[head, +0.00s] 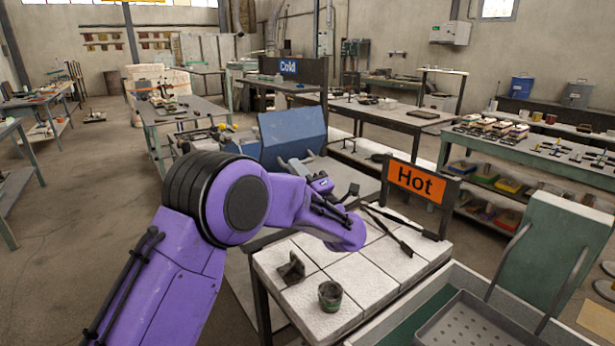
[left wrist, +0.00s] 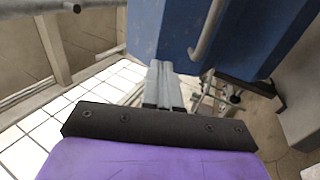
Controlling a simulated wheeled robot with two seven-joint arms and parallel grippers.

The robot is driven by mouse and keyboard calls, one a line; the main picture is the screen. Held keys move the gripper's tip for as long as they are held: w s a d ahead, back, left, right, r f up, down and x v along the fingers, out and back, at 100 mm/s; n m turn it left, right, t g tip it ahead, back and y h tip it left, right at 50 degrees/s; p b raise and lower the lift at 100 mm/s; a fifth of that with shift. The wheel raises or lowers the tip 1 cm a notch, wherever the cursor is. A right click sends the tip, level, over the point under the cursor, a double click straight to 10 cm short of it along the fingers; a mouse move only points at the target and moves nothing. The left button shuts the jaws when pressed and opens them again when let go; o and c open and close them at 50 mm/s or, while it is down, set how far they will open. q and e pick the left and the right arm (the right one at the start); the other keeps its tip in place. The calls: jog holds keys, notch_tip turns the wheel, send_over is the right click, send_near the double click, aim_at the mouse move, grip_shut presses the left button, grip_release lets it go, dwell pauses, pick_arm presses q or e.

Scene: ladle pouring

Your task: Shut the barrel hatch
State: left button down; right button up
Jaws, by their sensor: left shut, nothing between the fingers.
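The blue barrel (head: 291,135) stands beyond my left arm in the head view, its lower part hidden by that arm. In the left wrist view a blue panel (left wrist: 172,28) with a bent metal handle (left wrist: 207,30) fills the upper middle. I cannot tell how far the hatch is open. My left gripper (head: 286,163) is at the barrel's near lower side. Its fingers (left wrist: 162,68) are shut and empty, pointing at the blue panel, close below the handle; contact cannot be told. My right gripper is not in view.
A white-tiled table (head: 375,282) with a small dark pot (head: 330,295), tongs (head: 392,232) and a "Hot" sign (head: 416,183) lies right of my arm. A green panel (head: 540,250) with handles stands beside a perforated tray (head: 480,330). Open floor lies at left.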

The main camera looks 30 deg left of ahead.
aim_at(280, 145)
pick_arm(q)
jog(key=p+x, duration=0.1)
jog(key=x, duration=0.4)
jog(key=shift+w+r+p, duration=0.1)
jog(key=shift+p, duration=0.3)
jog(key=shift+w+a+r, duration=0.2)
jog(key=shift+a, duration=0.35)
